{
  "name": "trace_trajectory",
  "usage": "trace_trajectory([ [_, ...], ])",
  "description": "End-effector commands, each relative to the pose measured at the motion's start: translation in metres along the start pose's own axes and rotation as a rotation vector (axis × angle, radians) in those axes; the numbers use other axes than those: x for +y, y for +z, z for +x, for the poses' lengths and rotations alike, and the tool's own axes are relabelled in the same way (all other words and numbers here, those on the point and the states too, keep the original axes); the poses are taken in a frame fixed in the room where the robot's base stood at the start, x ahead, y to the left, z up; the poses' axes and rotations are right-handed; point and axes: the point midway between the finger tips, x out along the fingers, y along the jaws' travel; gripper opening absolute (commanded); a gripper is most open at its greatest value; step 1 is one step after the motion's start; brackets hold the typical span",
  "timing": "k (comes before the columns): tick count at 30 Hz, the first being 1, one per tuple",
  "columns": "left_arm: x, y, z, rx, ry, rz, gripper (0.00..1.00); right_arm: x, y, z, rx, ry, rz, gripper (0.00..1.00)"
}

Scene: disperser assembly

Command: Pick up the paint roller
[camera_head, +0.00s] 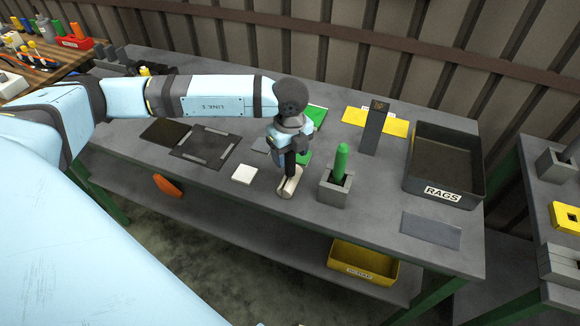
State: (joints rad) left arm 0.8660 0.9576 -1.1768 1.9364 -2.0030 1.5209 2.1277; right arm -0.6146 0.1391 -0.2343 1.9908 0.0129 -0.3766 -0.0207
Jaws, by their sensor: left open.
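A short cream cylinder (288,187), which looks like the paint roller, lies on the grey bench top near the front edge. My left gripper (291,172) points down at it from above and its fingers are open. The gripper hides the cylinder's far part, and I cannot tell whether the fingers touch it. My right gripper is not in view.
A grey holder (333,190) with an upright green rod (341,162) stands close to the right. Behind it rises a dark post (373,130). A RAGS bin (441,190) sits at the right.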

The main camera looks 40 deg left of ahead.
Motion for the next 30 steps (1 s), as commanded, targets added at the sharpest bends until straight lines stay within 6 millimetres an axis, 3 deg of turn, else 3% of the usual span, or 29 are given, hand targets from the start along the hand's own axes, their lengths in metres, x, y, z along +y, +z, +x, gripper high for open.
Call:
trace_trajectory([
  [3,-0.0002,0.0002,0.0101,0.0,0.0,-0.001,0.59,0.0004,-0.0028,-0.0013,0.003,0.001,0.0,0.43],
  [10,-0.0002,0.0001,0.0122,0.0,-0.001,0.0,0.59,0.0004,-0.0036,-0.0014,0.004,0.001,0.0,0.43],
  [17,-0.0002,0.0,0.012,0.0,-0.001,0.0,0.08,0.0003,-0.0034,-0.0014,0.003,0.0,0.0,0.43],
  [18,-0.0001,0.0,0.012,0.0,-0.001,0.0,0.06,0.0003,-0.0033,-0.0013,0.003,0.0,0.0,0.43],
  [30,-0.0008,0.0001,0.0046,0.0,-0.003,0.0,0.06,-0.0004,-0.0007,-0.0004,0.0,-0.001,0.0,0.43],
])
